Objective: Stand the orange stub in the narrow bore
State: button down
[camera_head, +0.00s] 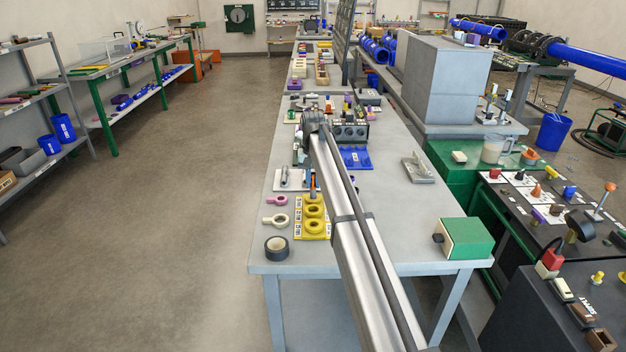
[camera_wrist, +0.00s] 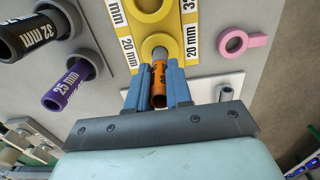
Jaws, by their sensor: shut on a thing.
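My gripper (camera_wrist: 158,88) is shut on the orange stub (camera_wrist: 159,84), with a blue finger on each side of it. The stub also shows as a small orange piece in the head view (camera_head: 313,183). The yellow block (camera_head: 326,232) has several ring-shaped bores in a row. In the wrist view, the block's near ring (camera_wrist: 148,48) lies between 20 mm labels. The stub's grey far end is at this ring's opening. I cannot tell whether it is inside the bore or just above it. My arm partly hides the area in the head view.
A purple 25 mm piece (camera_wrist: 68,86) and a black 32 mm piece (camera_wrist: 30,38) stand in grey holders beside the block. A pink ring (camera_wrist: 234,42) lies on the other side. A black tape roll (camera_head: 277,247) and a green box (camera_head: 464,239) sit near the bench's front edge.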

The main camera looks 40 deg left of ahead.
jog(key=shift+f, duration=0.5)
jog(key=c, duration=1)
grip_release()
jog(key=shift+o, duration=0.2)
notch_tip(320, 180, up, 14)
jog(key=shift+f, duration=0.15)
